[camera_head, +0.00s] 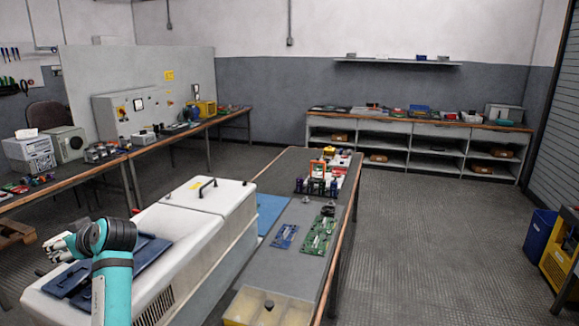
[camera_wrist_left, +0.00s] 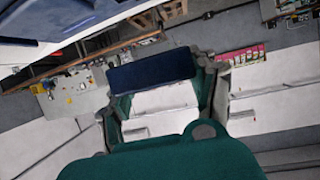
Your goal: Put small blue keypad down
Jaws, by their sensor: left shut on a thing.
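My left gripper (camera_head: 58,246) is at the lower left of the head view, above the white machine. In the left wrist view, the gripper (camera_wrist_left: 160,82) is shut on a small dark blue slab, the small blue keypad (camera_wrist_left: 152,72), which spans between the fingertips. Its key face cannot be made out. In the head view the keypad cannot be told apart at the gripper. My right gripper is not in view.
The white machine (camera_head: 215,196) has a handled lid and dark blue panels (camera_head: 75,285) below my gripper.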

